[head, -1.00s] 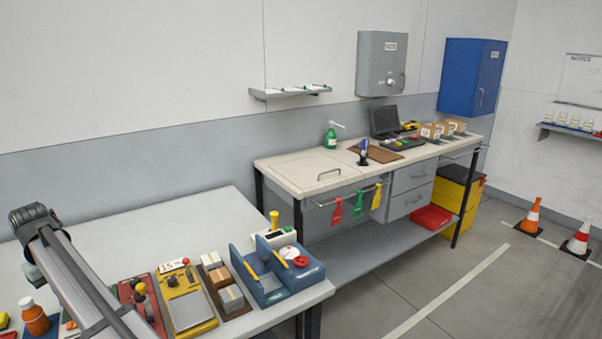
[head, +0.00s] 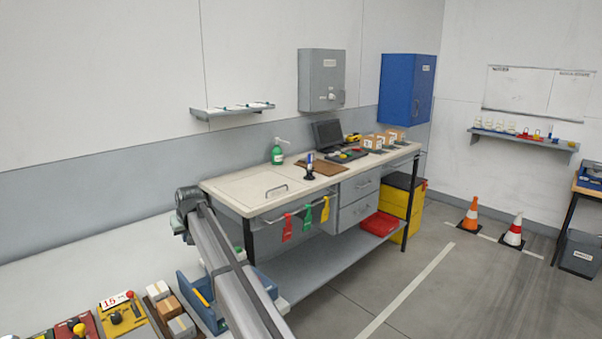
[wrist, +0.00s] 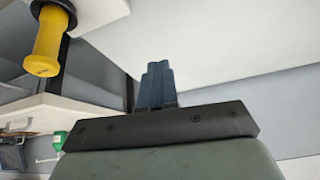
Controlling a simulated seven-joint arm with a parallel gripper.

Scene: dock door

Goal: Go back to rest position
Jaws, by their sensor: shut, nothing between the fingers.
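My gripper (wrist: 157,84) shows in the wrist view, its two dark blue fingers together with nothing between them. It touches nothing that I can see. Pale surfaces lie behind the fingers. A yellow cylinder with a dark cap (wrist: 46,48) is to the left of the fingers, apart from them. In the head view my arm (head: 228,262) rises from the bottom edge to a dark joint above the near bench; I cannot make out my fingers there.
The near bench (head: 60,265) holds a blue fixture (head: 187,290), small boxes (head: 168,307) and coloured stations along its front. The white workbench (head: 240,188) beyond bears a green bottle (head: 277,155) and a monitor (head: 328,133). Floor to the right is open before the cones (head: 469,216).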

